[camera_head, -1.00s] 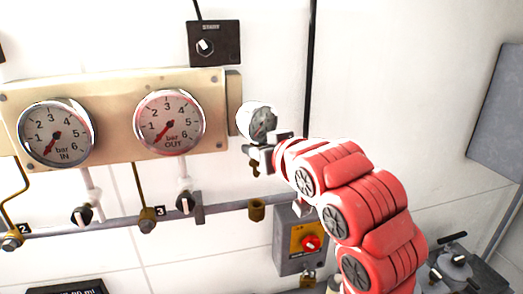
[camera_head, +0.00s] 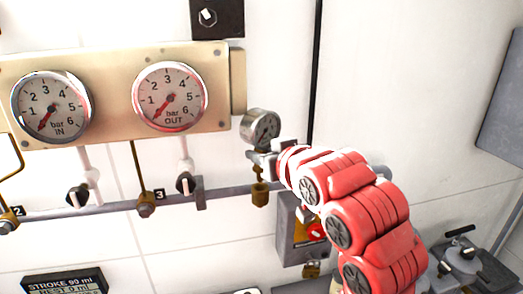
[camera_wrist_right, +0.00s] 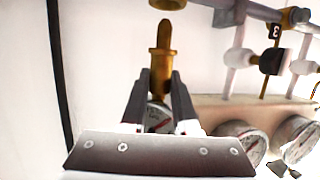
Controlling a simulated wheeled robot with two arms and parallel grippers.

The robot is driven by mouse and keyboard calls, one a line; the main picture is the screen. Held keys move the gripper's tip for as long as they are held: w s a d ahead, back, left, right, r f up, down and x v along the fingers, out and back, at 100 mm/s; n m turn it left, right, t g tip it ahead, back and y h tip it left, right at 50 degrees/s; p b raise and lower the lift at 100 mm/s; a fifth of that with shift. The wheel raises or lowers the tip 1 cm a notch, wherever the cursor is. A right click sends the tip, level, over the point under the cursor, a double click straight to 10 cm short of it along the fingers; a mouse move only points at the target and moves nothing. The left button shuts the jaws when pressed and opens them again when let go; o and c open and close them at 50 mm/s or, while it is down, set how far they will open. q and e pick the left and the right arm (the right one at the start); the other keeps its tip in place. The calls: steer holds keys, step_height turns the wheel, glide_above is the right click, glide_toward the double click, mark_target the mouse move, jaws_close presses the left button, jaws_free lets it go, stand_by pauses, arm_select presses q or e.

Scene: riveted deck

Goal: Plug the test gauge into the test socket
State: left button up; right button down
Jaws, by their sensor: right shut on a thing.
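The test gauge (camera_head: 261,128) is a small round silver dial with a brass stem pointing down. My right gripper (camera_head: 262,158) is shut on it, just below the dial. The test socket (camera_head: 260,194) is a brass fitting on the grey pipe, directly below the stem. In the right wrist view the brass stem (camera_wrist_right: 163,62) stands out between the fingers (camera_wrist_right: 160,103), its tip a small gap short of the socket (camera_wrist_right: 168,4) and slightly to its left. The dial (camera_wrist_right: 158,117) is partly hidden there by the gripper. My left gripper is not in view.
A brass-coloured panel (camera_head: 110,130) with IN and OUT gauges is left of the test gauge. A grey box with a red knob (camera_head: 315,231) sits below right of the socket, partly behind my arm. A black vertical line (camera_head: 317,70) runs up the wall.

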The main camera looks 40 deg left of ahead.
stand_by(0.7)
steer(key=shift+b, duration=0.9)
stand_by(0.9)
steer(key=shift+f, duration=0.15)
steer(key=shift+f+b, duration=1.35)
steer(key=shift+f, duration=0.55)
steer(key=c, duration=0.6)
jaws_free()
